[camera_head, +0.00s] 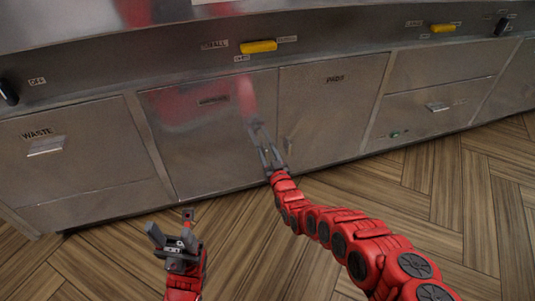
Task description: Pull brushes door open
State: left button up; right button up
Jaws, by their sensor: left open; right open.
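The brushes door (195,140) is a flat steel cabinet door in the middle left of the head view. It looks closed, flush with its neighbours, and its small dark label (213,100) is too blurred to read. My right gripper (267,149) is open at the door's right edge, near the seam with the pads door. Any handle there is hidden or too small to make out, and I cannot tell whether the fingers touch the door. My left gripper (171,228) is open and empty, low over the floor in front of the door.
The pads door (335,115) adjoins on the right, and the waste front (75,150) is on the left. Drawers (440,105) with a small handle are further right. Yellow knobs, one at the centre (258,46), sit on the panel above. The wooden floor (420,205) is clear.

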grip_shut()
dwell(1.4)
